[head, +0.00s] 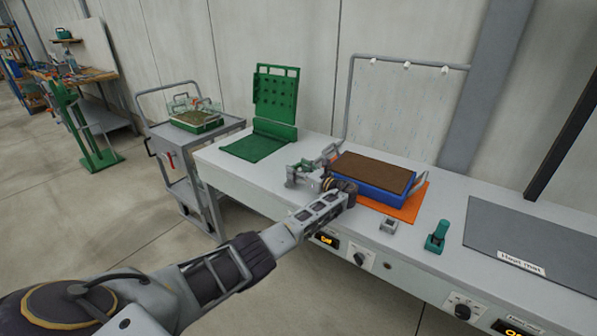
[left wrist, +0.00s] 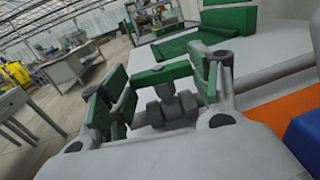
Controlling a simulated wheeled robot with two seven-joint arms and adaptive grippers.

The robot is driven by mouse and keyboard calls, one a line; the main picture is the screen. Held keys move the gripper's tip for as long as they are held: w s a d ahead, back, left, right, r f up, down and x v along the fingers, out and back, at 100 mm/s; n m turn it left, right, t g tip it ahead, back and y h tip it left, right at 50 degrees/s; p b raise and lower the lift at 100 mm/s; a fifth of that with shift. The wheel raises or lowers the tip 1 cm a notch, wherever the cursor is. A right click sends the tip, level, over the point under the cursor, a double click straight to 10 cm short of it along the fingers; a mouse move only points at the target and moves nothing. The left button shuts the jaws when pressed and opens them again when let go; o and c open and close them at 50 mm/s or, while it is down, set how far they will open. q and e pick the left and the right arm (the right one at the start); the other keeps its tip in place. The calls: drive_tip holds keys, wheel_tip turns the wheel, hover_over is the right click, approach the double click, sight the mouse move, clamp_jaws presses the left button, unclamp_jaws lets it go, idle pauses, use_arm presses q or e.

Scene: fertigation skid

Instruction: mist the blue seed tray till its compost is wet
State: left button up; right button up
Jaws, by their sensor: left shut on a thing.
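The blue seed tray (head: 375,193) sits on an orange mat (head: 410,206) on the bench. Its compost (head: 372,171) is an even mid brown; I cannot tell how wet it is. My left gripper (head: 312,163) is at the tray's left end, near the pipe's foot. In the left wrist view, its green-padded fingers (left wrist: 160,80) are shut on a grey fitting with a green bar-shaped handle (left wrist: 162,74). My right gripper is out of view.
A green pegboard stand (head: 276,95) is at the bench's left. A small grey box (head: 389,226), a green device (head: 437,236) and a dark mat (head: 530,245) lie to the right. A cart (head: 190,150) with another tray stands left. Knobs line the bench front.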

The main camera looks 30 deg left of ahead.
use_arm(q)
drive_tip(key=shift+r, duration=0.1)
drive_tip(key=o, duration=1)
drive_tip(key=shift+v, duration=5.95)
